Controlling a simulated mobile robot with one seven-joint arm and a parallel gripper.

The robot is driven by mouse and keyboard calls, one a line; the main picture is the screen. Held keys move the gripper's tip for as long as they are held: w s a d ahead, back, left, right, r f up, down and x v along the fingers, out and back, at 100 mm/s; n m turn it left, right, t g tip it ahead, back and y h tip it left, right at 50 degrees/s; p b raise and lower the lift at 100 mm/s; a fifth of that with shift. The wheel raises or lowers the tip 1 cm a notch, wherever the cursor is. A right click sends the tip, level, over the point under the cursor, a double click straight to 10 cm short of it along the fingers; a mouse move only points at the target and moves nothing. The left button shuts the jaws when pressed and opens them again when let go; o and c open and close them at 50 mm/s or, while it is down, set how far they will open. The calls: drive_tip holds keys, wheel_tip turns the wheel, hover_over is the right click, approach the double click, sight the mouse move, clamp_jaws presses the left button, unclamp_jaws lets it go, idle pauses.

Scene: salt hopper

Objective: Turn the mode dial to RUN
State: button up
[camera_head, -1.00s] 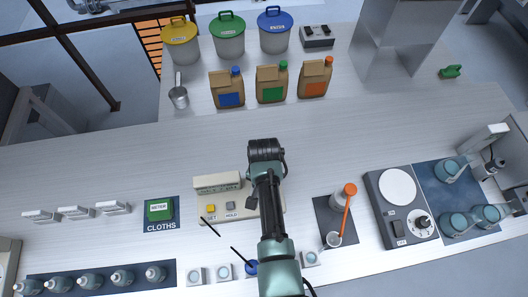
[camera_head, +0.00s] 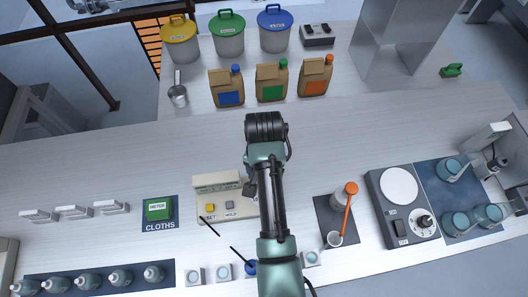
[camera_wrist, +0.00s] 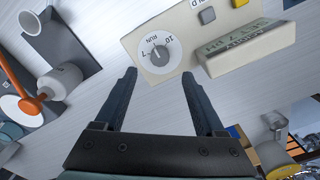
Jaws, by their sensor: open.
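The mode dial (camera_wrist: 160,53) is a white disc with a grey knob, set in a cream control box (camera_wrist: 206,44). In the wrist view, RUN is printed near its upper edge, with numbers beside it. I cannot tell where the knob points. My gripper (camera_wrist: 160,75) is open and empty. Its two dark fingers are spread, with the dial just beyond and between the tips in the picture; no contact shows. In the head view the control box (camera_head: 208,191) stands left of my arm, which hides the dial and most of the gripper.
The box also carries a yellow button (camera_head: 209,207), a grey button (camera_head: 229,205) and a raised display. A white bottle with an orange cap (camera_head: 345,193) and a hotplate (camera_head: 397,229) stand to the right.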

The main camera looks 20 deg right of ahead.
wheel_tip(320, 180, up, 5)
drive_tip(key=shift+r+b, duration=0.1)
drive_tip(key=shift+b, duration=0.25)
idle(0.4)
drive_tip(key=w+a+r+n+t+h+b, duration=0.1)
drive_tip(key=w+a+r+n+t+b, duration=0.1)
drive_tip(key=w+r+t, duration=0.8)
drive_tip(key=w+a+r+n+t+h+b, duration=0.1)
drive_tip(key=w+a+r+n+t+b, duration=0.15)
drive_tip(key=w+r, duration=0.8)
drive_tip(key=s+a+r+n+t+b, duration=0.1)
drive_tip(key=s+r+t, duration=0.2)
drive_tip(key=r, duration=0.5)
drive_tip(key=s+a+r+n+t, duration=0.1)
drive_tip(key=s+r+t, duration=0.2)
drive_tip(key=r, duration=0.4)
drive_tip(key=s+a+r+n+t+y+b, duration=0.1)
drive_tip(key=s+a+r+t, duration=0.2)
drive_tip(key=s+r, duration=0.4)
drive_tip(key=s+a+r+n+t+y+b, duration=0.1)
drive_tip(key=s+r+t, duration=0.5)
drive_tip(key=r, duration=0.6)
drive_tip(key=shift+s+a+n, duration=0.6)
drive_tip(key=shift+a+n, duration=0.15)
drive_tip(key=shift+a, duration=0.3)
